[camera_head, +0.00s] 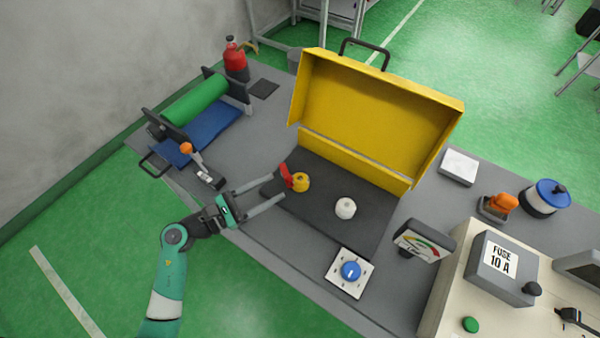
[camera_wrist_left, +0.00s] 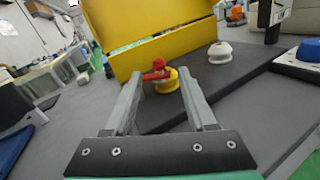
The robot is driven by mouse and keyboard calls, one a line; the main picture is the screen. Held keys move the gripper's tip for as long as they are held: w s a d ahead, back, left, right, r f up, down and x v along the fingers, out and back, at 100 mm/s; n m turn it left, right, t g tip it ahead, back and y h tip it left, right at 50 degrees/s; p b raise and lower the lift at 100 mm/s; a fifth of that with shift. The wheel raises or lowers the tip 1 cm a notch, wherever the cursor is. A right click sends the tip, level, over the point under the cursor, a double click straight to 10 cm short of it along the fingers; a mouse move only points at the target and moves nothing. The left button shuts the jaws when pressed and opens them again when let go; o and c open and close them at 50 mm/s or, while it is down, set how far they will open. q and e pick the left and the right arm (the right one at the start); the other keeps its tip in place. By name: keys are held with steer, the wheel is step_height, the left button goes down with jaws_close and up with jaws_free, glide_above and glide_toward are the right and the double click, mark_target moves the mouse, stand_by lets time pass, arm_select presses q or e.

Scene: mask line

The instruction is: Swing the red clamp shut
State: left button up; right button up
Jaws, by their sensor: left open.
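The red clamp (camera_head: 287,176) stands beside a yellow round piece (camera_head: 301,182) on the dark plate in front of the yellow box. In the left wrist view the red clamp (camera_wrist_left: 158,71) lies over the top of the yellow piece (camera_wrist_left: 166,82), between my finger lines and beyond the tips. My left gripper (camera_head: 277,190) is open and empty, its fingertips just short of the clamp and apart from it. It also shows in the left wrist view (camera_wrist_left: 160,84). My right gripper is in neither view.
The open yellow box lid (camera_head: 375,100) stands behind the dark plate (camera_head: 330,205). A white knob (camera_head: 345,208) is right of the clamp. A blue dial (camera_head: 350,270) and a gauge (camera_head: 424,240) stand front right. An orange-knobbed lever (camera_head: 187,149) is left.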

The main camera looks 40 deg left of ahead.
mark_target(299, 179)
arm_select(q)
steer(key=b+x, duration=0.1)
steer(key=x, duration=0.8)
jaws_close()
